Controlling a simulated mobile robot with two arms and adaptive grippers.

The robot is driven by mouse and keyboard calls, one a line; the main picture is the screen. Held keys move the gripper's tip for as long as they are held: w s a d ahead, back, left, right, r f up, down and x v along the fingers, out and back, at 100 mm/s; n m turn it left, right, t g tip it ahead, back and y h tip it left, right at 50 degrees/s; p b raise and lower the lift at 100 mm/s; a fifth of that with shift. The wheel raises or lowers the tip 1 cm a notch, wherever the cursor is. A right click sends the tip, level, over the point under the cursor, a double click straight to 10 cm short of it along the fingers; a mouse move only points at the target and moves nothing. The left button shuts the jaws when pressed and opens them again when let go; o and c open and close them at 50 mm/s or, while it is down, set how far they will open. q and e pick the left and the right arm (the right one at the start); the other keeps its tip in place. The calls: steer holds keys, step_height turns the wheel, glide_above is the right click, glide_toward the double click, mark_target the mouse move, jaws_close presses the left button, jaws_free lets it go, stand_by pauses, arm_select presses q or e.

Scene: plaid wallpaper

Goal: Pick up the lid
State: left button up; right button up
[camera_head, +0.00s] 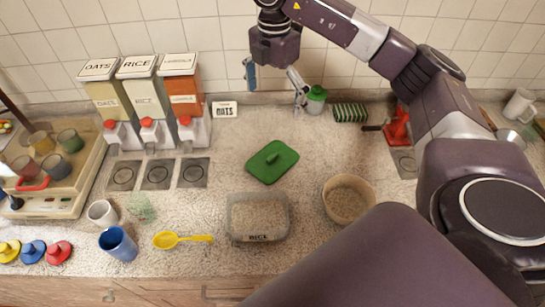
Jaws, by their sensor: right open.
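The green lid (272,161) with a raised handle lies flat on the speckled counter, near the middle. Just in front of it stands a clear rectangular container (258,218) labelled RICE, uncovered and with grain inside. My right gripper (274,86) hangs from the arm that comes in from the right. It is open and empty, near the tiled back wall, behind the lid and apart from it. My left gripper is not in the frame.
A round bowl (348,199) of grain stands right of the RICE container. Dispensers (145,100) stand at the back left. A yellow scoop (182,240), a blue cup (118,244) and small knobbed lids (33,252) lie front left. A green-capped jar (316,99) stands near the right gripper. Counter around the green lid is clear.

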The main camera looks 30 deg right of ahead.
steer(key=b, duration=1.2)
glide_above(272, 156)
steer(key=f, duration=1.3)
steer(key=shift+w+d+f, duration=0.15)
steer(key=shift+d+f, duration=0.15)
steer(key=shift+d, duration=0.05)
steer(key=f, duration=0.2)
steer(key=f+p, duration=0.1)
steer(key=f, duration=0.1)
steer(key=f+p, duration=0.1)
steer(key=f, duration=0.2)
steer(key=shift+a+f, duration=0.1)
steer(key=shift+a, duration=0.15)
steer(key=shift+f, duration=0.3)
steer(key=shift+c, duration=0.4)
